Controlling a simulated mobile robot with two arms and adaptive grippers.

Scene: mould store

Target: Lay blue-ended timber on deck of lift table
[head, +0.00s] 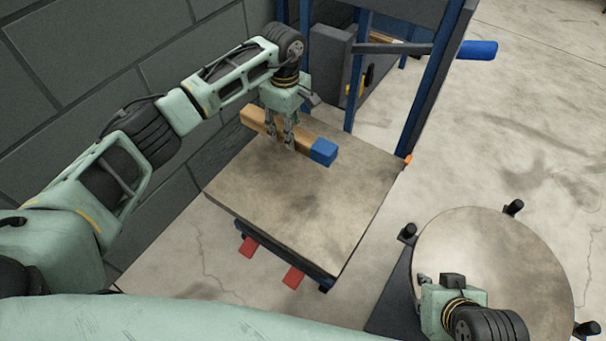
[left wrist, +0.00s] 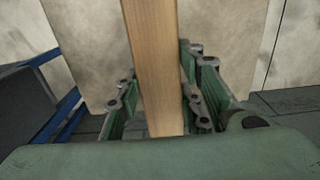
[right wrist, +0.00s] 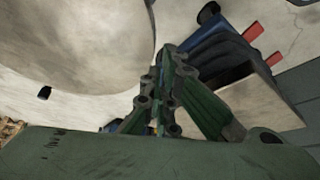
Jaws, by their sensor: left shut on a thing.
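The blue-ended timber (head: 258,120) is a pale wooden bar with a blue end (head: 323,151) pointing right in the head view. My left gripper (head: 281,141) is shut across its middle from above. In the left wrist view the bare wood (left wrist: 152,60) runs between the two fingers. The timber lies over the far part of the lift table's deck (head: 300,210), a worn brownish plate; I cannot tell whether it touches the deck. My right gripper (head: 424,281) is over the round table's left edge, and its fingers look closed together and empty in the right wrist view (right wrist: 164,75).
A round-topped table (head: 495,255) with dark knobs stands at right. Blue posts and a bar with a blue handle (head: 478,49) rise behind the deck. Red pedals (head: 293,277) stick out at the deck's front. A block wall (head: 80,70) is close on the left.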

